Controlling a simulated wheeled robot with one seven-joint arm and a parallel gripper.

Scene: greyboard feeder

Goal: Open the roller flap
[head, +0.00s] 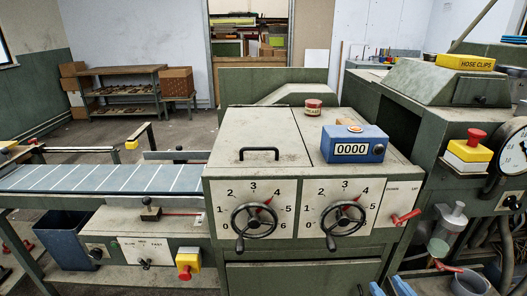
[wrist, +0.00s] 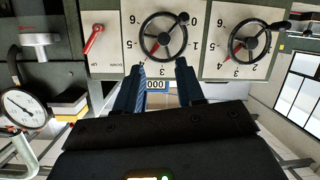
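The roller flap (head: 250,139) appears to be the grey-green panel on top of the machine, left of a seam. It lies flat and looks shut. Its black bar handle (head: 259,150) stands near the front edge. My gripper (wrist: 158,72) shows in the wrist view, upside down, with its two dark blue fingers apart and nothing held between them. The machine's dial front is beyond the fingers. Two blue tips at the bottom edge of the head view look like my gripper, in front of and below the machine, well away from the handle. The wrist view does not clearly show the flap.
Two handwheels (head: 254,220) (head: 345,221) and a red lever (head: 405,216) jut from the front. A conveyor (head: 104,178) runs left; a pressure gauge (head: 515,148) is at right.

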